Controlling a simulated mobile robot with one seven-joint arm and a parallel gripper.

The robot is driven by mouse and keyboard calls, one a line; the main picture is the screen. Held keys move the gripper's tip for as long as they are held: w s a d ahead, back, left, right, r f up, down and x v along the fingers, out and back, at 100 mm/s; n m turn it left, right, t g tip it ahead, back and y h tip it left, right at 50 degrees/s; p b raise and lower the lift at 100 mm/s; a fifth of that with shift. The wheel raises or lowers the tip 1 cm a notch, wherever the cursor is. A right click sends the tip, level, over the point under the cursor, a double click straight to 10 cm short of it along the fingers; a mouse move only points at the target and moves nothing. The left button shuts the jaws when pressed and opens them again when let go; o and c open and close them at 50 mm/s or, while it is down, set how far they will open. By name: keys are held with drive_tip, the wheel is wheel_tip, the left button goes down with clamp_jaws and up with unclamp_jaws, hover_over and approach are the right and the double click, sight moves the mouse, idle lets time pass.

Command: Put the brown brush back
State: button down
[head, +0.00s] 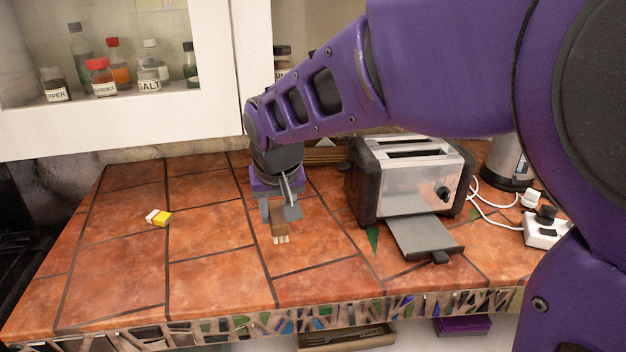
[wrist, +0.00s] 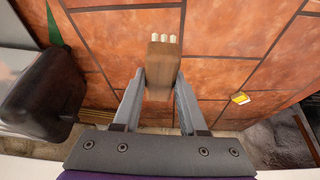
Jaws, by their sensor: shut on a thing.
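The brown brush (head: 280,223) is a small wooden block with pale bristle tufts at its lower end. My gripper (head: 281,212) is shut on it, above the tiled counter left of the toaster. In the wrist view, the brush (wrist: 162,72) sits between the two fingertips of my gripper (wrist: 161,78), its bristles pointing away from the gripper. I cannot tell whether the bristles touch the counter.
A toaster (head: 412,180) with its crumb tray (head: 425,236) pulled out stands to the right. A small yellow and white object (head: 159,217) lies on the left. The counter (head: 120,260) between is clear. A power strip (head: 546,230) with cables sits far right.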

wheel_tip(320, 180, down, 9)
drive_tip(key=shift+b, duration=0.75)
drive_tip(key=shift+f, duration=0.15)
drive_tip(key=shift+c, duration=2.2)
unclamp_jaws()
